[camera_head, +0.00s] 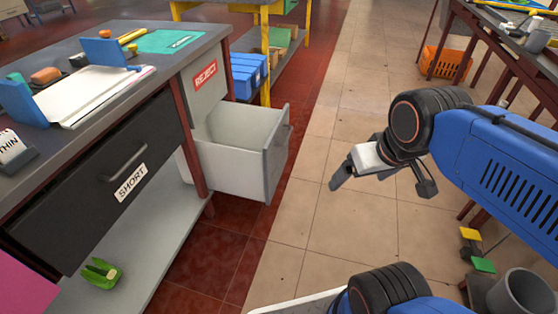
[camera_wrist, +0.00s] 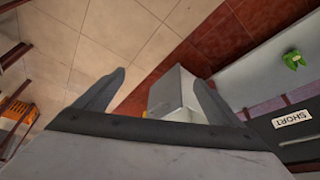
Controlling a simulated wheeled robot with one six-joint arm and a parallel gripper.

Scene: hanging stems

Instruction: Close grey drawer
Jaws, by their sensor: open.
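The grey drawer (camera_head: 240,155) is pulled out of the workbench under a red REJECT label (camera_head: 205,75). Its inside looks empty from here. Its front panel (camera_head: 277,155) faces right, toward my arm, and has a small handle near the top. My gripper (camera_head: 338,182) is to the right of the drawer front, apart from it, above the pale floor tiles. In the wrist view my gripper (camera_wrist: 155,92) has its two fingers spread with nothing held. The drawer (camera_wrist: 175,90) shows between and beyond the fingers, partly hidden by the gripper body.
A black drawer (camera_head: 90,180) marked SHORT is shut left of the grey one. A green object (camera_head: 100,273) lies on the lower shelf. Blue bins (camera_head: 248,75) stand behind. Tiled floor between drawer and gripper is clear.

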